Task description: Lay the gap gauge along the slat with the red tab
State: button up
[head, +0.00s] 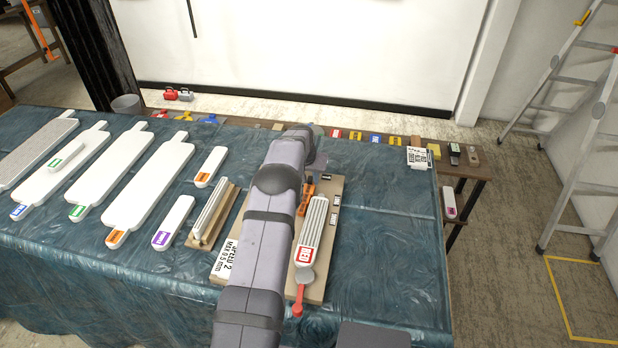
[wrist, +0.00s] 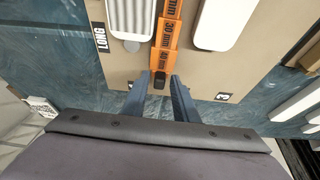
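The orange gap gauge (wrist: 165,38), stepped and marked "30 mm", runs up the wrist view from between my fingers. Part of it shows beside my arm in the head view (head: 306,192). My gripper (wrist: 162,80) has one finger on each side of the gauge's dark near end; I cannot tell whether the fingers touch it. A pale ribbed slat with a red tab (head: 305,254) lies on the tan board (head: 334,186), right of my arm. In the wrist view a ribbed piece (wrist: 130,18) lies left of the gauge.
A smooth white piece (wrist: 226,22) lies right of the gauge in the wrist view. A red lever (head: 298,300) sits at the board's near end. A second ribbed piece on a wooden block (head: 203,238) and several white slats lie to the left.

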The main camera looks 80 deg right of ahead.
jog(key=shift+o, duration=0.3)
jog(key=shift+r, duration=0.1)
jog(key=b+v, duration=0.2)
jog(key=v, duration=0.5)
jog(key=shift+b, duration=0.3)
jog(key=shift+w+a, duration=0.1)
jog(key=w+a+r+n+t+y, duration=0.1)
jog(key=w+a+r+n, duration=0.15)
jog(key=w+a, duration=0.85)
jog(key=w+a+r+n+y, duration=0.1)
jog(key=w+a+n, duration=0.3)
jog(key=w+a, duration=0.7)
jog(key=w+a+n, duration=0.2)
jog(key=w+a, duration=0.5)
jog(key=a, duration=0.2)
jog(key=s+a+n+y, duration=0.2)
jog(key=a+n, duration=0.4)
jog(key=a, duration=1.6)
jog(key=s+a+f+n+g, duration=0.1)
jog(key=s+a+f+n, duration=0.1)
jog(key=s+a, duration=0.8)
jog(key=shift+a+n, duration=0.7)
jog(key=shift+n, duration=0.15)
